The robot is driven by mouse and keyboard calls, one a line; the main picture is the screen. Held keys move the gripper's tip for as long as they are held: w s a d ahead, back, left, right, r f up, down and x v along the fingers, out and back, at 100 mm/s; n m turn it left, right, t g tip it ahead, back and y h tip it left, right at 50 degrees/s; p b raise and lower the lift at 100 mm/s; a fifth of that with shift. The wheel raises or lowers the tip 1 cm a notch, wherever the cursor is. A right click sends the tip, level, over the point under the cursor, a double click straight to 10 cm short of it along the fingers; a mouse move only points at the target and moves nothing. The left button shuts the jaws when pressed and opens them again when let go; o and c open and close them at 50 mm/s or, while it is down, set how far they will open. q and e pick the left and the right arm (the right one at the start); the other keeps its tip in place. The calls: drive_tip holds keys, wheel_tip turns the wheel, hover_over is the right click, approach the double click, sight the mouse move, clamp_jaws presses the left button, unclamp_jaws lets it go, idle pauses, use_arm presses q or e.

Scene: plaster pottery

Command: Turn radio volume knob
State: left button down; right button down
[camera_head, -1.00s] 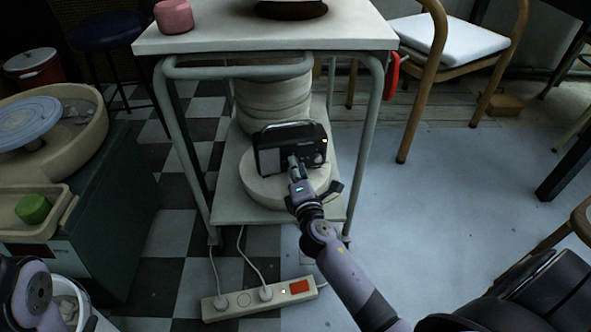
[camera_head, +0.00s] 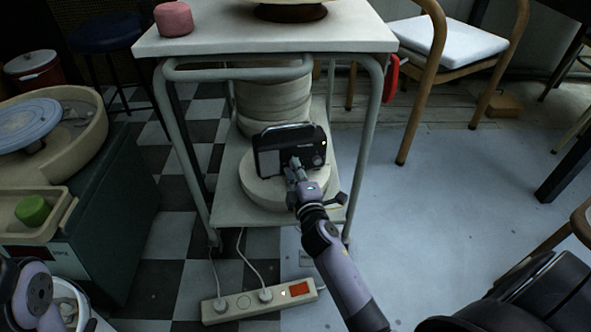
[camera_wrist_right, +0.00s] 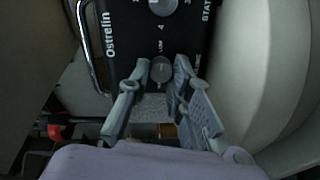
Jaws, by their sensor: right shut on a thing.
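The black radio (camera_head: 303,153) with a handle stands on a round pale plaster slab (camera_head: 262,190) on the lower shelf of the table. In the right wrist view its dark face (camera_wrist_right: 130,20) carries the name "Ostrelin" and two round grey knobs. My right gripper (camera_head: 292,163) is at the lower front of the radio. In the right wrist view its fingertips are shut on the lower grey knob (camera_wrist_right: 161,70), one on each side. In the head view the fingers hide that knob; the other knob (camera_head: 318,160) shows to the right. My left gripper is out of view.
The white table (camera_head: 350,37) stands over the radio, with grey legs on both sides. Pale stacked slabs (camera_head: 270,95) stand behind the radio. A power strip (camera_head: 240,303) with cables lies on the floor in front. Open floor (camera_head: 430,240) is at right.

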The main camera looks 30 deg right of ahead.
drive_tip(key=shift+d, duration=0.1)
drive_tip(key=c, duration=1.4)
unclamp_jaws()
drive_tip(key=shift+c, duration=0.2)
drive_tip(key=v, duration=0.7)
drive_tip(key=shift+s, duration=0.25)
